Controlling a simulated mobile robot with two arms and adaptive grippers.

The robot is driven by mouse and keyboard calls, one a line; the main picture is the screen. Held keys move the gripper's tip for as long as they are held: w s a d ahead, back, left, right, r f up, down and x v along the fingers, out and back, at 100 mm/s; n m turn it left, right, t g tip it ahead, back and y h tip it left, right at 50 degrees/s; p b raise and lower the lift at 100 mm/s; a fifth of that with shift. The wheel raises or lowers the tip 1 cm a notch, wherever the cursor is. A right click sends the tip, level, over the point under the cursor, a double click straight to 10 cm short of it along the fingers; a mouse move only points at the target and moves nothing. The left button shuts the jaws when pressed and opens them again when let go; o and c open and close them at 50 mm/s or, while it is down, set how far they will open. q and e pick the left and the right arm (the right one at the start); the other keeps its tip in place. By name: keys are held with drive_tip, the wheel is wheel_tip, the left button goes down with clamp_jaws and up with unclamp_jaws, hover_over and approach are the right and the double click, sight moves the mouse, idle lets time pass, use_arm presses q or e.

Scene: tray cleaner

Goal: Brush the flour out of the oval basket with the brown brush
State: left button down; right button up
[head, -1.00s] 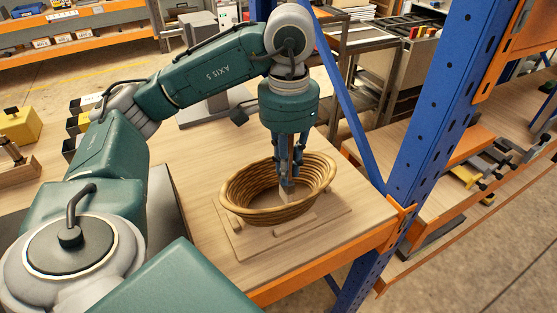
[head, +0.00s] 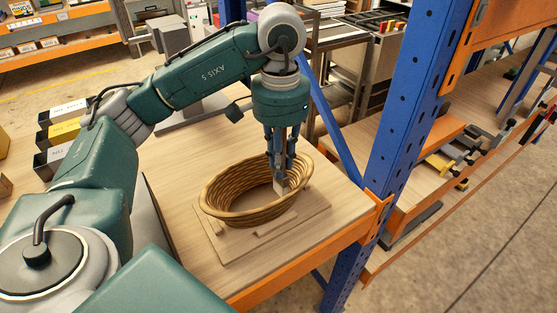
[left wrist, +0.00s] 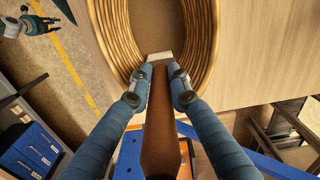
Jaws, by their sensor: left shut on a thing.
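The oval basket (head: 238,217) is woven and tan, and stands on a wooden board on the table. My left gripper (head: 280,170) points down into it near its right end, shut on the brown brush (head: 281,186). In the left wrist view the brush's brown handle (left wrist: 160,140) runs between the fingers, and its pale head (left wrist: 160,57) is inside the basket (left wrist: 205,50), close to the wall. I cannot tell whether the head touches the basket. No flour can be made out. A teal arm end, apparently my right gripper (left wrist: 32,22), shows small at the left wrist view's upper left.
The wooden board (head: 235,257) has low blocks around the basket. A blue rack post (head: 400,130) and an orange beam (head: 300,262) bound the table's right and front. Small labelled boxes (head: 62,132) stand at the left.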

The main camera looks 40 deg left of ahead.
use_arm(q)
drive_tip(key=shift+r, duration=0.1)
wheel_tip(320, 180, up, 13)
drive_tip(key=p, duration=1.1)
idle(0.3)
